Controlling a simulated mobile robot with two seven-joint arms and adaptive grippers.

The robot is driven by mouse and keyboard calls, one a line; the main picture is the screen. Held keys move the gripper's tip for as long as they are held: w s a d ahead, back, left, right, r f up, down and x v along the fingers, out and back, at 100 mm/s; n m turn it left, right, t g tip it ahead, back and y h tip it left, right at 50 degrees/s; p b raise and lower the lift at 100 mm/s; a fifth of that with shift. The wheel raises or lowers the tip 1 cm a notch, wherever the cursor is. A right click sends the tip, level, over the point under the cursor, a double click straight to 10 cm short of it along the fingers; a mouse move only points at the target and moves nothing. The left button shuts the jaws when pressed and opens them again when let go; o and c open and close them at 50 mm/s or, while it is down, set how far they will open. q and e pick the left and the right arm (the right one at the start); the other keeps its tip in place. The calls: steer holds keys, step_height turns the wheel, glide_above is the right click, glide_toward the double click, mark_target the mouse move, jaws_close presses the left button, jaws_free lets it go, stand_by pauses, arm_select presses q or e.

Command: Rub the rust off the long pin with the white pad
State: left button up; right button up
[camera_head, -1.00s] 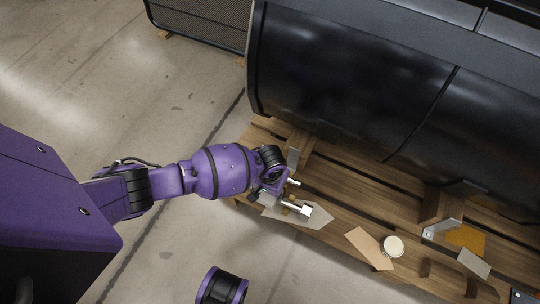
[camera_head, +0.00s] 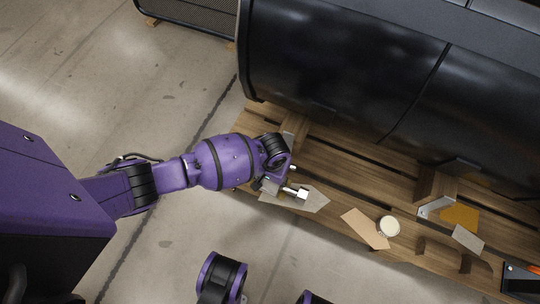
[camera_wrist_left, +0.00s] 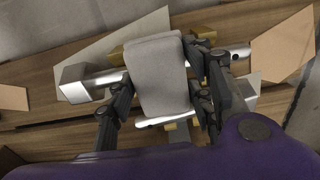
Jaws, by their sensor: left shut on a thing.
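The white pad (camera_wrist_left: 157,75), which looks pale grey, sits between the fingers of my left gripper (camera_wrist_left: 160,88) in the left wrist view. The gripper is shut on it. A silver pin with a blocky head (camera_wrist_left: 76,82) passes beneath the pad, and its thin end (camera_wrist_left: 240,51) shows on the right. The pad hides the pin's middle, so rust there cannot be seen. Brass-coloured supports (camera_wrist_left: 110,53) show beside the pad. In the head view, my left gripper (camera_head: 275,186) is over the pin, whose head (camera_head: 301,194) sticks out to the right. My right gripper is not in view.
A grey pointed plate (camera_head: 315,203) lies under the pin on the slatted wooden pallet (camera_head: 335,165). A tan sheet (camera_head: 363,229), a round pale-topped container (camera_head: 389,226) and an orange sheet (camera_head: 460,217) lie farther right. A large black machine (camera_head: 340,70) stands behind.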

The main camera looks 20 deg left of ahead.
arm_select(q)
steer(key=shift+s+a, duration=0.15)
steer(key=shift+a, duration=0.95)
steer(key=shift+r, duration=0.1)
steer(key=shift+r, duration=0.1)
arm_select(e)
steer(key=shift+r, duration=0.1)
arm_select(q)
step_height(320, 180, up, 6)
steer(key=p, duration=0.5)
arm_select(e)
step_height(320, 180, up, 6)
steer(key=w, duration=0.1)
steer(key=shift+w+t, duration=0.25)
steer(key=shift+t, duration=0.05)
